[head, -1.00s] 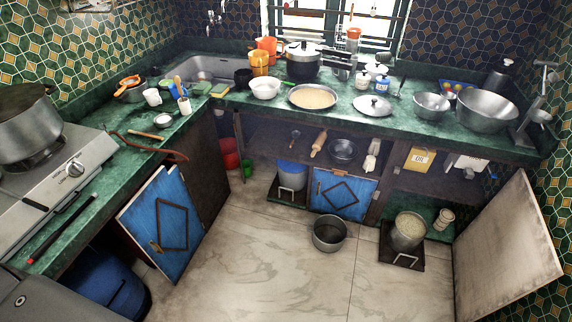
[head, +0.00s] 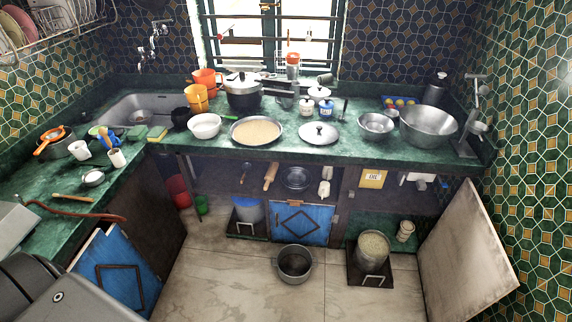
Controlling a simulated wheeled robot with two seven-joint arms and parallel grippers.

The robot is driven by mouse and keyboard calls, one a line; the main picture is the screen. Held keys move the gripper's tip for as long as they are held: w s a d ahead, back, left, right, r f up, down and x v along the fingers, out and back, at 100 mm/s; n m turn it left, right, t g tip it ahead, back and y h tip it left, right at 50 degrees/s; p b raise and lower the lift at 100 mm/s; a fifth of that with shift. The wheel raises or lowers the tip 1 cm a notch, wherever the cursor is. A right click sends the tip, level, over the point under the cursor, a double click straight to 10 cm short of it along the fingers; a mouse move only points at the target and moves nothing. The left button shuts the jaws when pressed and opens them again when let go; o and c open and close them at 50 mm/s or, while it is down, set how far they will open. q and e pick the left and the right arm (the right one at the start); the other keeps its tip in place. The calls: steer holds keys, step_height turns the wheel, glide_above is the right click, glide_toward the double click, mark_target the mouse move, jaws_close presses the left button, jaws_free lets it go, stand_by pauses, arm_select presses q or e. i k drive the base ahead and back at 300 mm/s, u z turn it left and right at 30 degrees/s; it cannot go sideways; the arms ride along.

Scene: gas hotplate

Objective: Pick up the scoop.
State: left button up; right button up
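I cannot tell for sure which thing is the scoop. A pale scoop-like utensil (head: 325,184) is upright under the counter, right of a dark metal bowl (head: 296,178). A small ladle-like utensil (head: 245,172) and a wooden rolling pin (head: 271,176) are left of that bowl. A pot of pale grain (head: 373,246) stands low at the right, and no scoop can be made out in it. Neither of my grippers is in view; only a grey part of my arm shows at the lower left.
The green counter (head: 345,150) carries a wide pan of grain (head: 257,131), a lid (head: 319,133) and steel bowls (head: 428,125). An empty pot (head: 295,262) stands on the floor. A blue door (head: 118,270) hangs open at left, and a pale panel (head: 465,245) leans at right.

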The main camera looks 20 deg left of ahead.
mark_target(247, 167)
steer(key=z, duration=0.1)
steer(key=i, duration=1.5)
steer(key=u, duration=0.65)
